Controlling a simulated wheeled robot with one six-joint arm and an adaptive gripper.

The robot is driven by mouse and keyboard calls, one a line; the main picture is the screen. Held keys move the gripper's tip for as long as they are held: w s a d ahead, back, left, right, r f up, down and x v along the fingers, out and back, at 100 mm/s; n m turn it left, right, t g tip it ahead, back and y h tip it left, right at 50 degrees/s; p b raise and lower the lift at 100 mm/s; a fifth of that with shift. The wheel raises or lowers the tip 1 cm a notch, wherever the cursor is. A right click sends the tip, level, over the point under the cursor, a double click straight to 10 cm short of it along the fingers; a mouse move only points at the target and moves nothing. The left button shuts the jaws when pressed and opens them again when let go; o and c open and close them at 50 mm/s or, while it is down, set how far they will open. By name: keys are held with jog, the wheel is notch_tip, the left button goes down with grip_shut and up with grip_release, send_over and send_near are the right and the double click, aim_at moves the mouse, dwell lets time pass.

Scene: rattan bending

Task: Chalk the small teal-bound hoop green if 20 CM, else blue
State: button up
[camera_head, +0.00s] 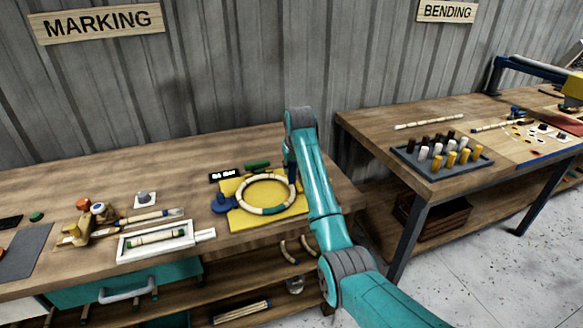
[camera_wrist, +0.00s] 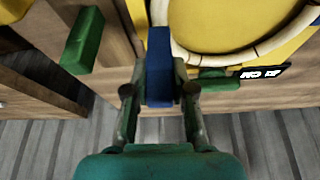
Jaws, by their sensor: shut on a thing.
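The hoop (camera_head: 248,208), pale rattan with dark greenish bindings, lies flat on a yellow board (camera_head: 237,223) on the marking bench. Part of its rim (camera_wrist: 232,61) and the board (camera_wrist: 235,25) show in the wrist view. My gripper (camera_wrist: 158,92) is shut on a blue chalk block (camera_wrist: 158,60), which stands just beside the hoop's rim; I cannot tell whether they touch. A green block (camera_wrist: 82,40) lies apart to the left. A small black display (camera_wrist: 264,73) stands by the board; its number is not readable. In the head view my arm hides the gripper's fingers.
A blue knob (camera_head: 222,203) stands at the board's left and a green piece (camera_head: 257,165) behind it. A white tray (camera_head: 128,252) with a rattan piece lies further left, near clamps and tools. The bending bench (camera_head: 372,128) holds a peg rack (camera_head: 408,160).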

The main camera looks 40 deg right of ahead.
jog(key=shift+f, duration=0.6)
dwell(1.6)
jog(key=shift+r, duration=3.6)
